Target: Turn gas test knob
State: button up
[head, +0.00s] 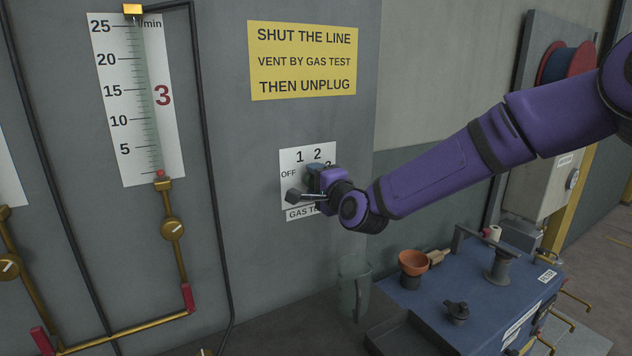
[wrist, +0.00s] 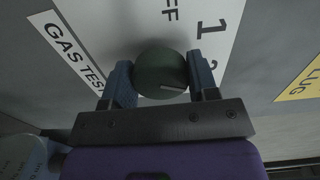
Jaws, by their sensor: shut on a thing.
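The gas test knob (wrist: 155,65) is a round dark green knob on a white plate (head: 292,158) marked OFF, 1, 2 and a partly covered number. A label reading GAS TEST (wrist: 70,46) sits by the plate. My gripper (wrist: 160,75) is shut on the knob, with one blue-grey finger on each side. A short pale mark on the knob lies toward the right finger in the wrist view; I cannot tell which number it points at. In the head view my gripper (head: 314,184) covers the knob and part of the plate.
A flow tube (head: 148,95) on the left has a red float near the bottom of its scale. A yellow sign (head: 303,60) is above the plate. A blue bench (head: 465,295) with an orange cup (head: 414,263) and a clear jug (head: 353,285) stand below my arm.

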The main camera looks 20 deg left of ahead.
dwell(0.4)
jog(key=o, duration=0.9)
jog(key=shift+o, duration=0.2)
jog(key=shift+s+d, duration=0.1)
jog(key=v, duration=1)
jog(key=shift+s+d, duration=0.2)
jog(key=shift+s, duration=0.05)
